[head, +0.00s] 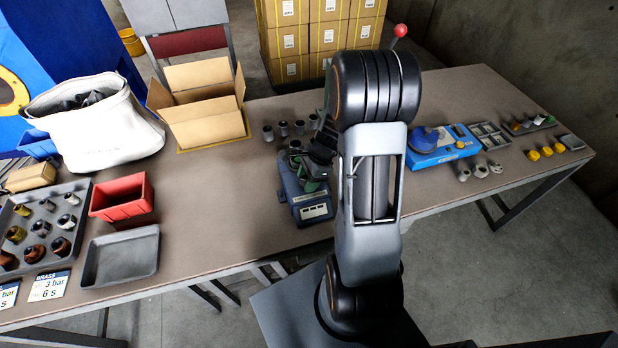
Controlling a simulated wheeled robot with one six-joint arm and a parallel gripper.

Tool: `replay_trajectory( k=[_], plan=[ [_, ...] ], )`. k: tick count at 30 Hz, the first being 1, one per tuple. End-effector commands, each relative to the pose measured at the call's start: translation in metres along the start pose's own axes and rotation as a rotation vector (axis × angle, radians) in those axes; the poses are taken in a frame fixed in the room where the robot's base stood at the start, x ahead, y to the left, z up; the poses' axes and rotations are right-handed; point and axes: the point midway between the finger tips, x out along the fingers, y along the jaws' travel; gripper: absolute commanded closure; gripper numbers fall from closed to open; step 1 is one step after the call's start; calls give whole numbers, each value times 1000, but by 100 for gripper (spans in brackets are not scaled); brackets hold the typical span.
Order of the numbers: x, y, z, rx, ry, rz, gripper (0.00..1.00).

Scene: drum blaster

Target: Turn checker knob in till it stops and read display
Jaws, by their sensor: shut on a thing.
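The checker, a small blue-grey device (292,192), stands near the middle of the table, just left of my arm. A pale panel (314,211) with small dark windows is on its front; any reading is too small to make out. My dark gripper (318,158) is down at the top of the device, partly hidden by my arm. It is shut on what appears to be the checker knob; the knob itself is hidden. Green parts show on the device below the gripper.
Several small grey cylinders (283,129) stand behind the checker. A blue machine with a round dome (430,139) is right of my arm. An open cardboard box (207,130), white sack (92,125), red bin (121,209) and grey tray (120,283) are left. Table between is clear.

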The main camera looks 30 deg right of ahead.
Motion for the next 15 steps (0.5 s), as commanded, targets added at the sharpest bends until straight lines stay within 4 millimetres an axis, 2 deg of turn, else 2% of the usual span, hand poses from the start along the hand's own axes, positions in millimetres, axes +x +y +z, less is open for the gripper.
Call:
replay_trajectory(
  k=[15],
  plan=[
    [1,2,-2,62,4,-23,76]
  ],
)
